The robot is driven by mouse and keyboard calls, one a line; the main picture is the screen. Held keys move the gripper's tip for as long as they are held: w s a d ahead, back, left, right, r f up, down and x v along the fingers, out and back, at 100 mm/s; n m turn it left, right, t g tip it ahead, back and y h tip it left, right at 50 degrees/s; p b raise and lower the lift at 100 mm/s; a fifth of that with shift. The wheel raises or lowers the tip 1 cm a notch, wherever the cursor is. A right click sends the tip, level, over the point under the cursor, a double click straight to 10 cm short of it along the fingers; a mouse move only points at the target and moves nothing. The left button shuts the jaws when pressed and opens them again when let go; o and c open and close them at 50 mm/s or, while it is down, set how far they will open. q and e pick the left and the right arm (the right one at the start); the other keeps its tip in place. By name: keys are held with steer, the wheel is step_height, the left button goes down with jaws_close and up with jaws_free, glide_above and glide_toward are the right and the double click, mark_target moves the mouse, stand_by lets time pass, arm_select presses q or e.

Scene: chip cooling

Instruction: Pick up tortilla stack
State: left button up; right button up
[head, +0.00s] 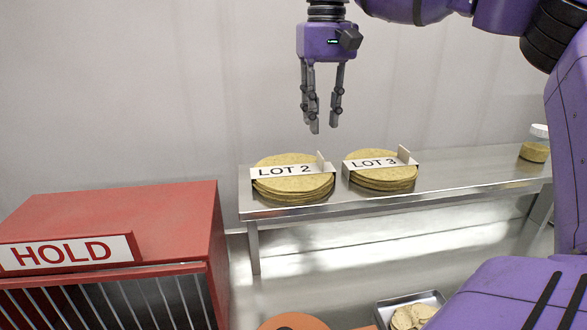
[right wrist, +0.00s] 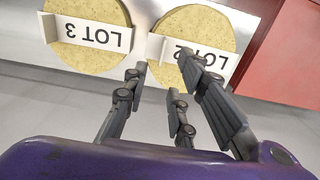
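Two tortilla stacks lie side by side on a steel shelf (head: 460,180). The left stack (head: 290,190) has a white "LOT 2" tag (head: 290,170) across its top, and the right stack (head: 385,181) has a "LOT 3" tag (head: 375,163). My right gripper (head: 322,128) points down with its fingers apart, empty, above and behind the stacks. In the right wrist view the open fingers (right wrist: 165,95) are below the LOT 2 stack (right wrist: 190,25), with the LOT 3 stack (right wrist: 92,58) to the left. My left gripper is not in view.
A red cabinet (head: 150,215) with a "HOLD" sign (head: 66,253) and barred front stands at the left. A jar (head: 535,148) with a pale lid stands at the shelf's right end. A metal tray (head: 437,299) with tortilla pieces sits low at the front.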

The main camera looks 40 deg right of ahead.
mark_target(320, 155)
steer(key=f, duration=0.4)
steer(key=f+p, duration=0.1)
steer(key=f, duration=0.2)
steer(key=shift+s+a+f, duration=0.1)
steer(key=shift+s+a, duration=0.15)
jaws_close()
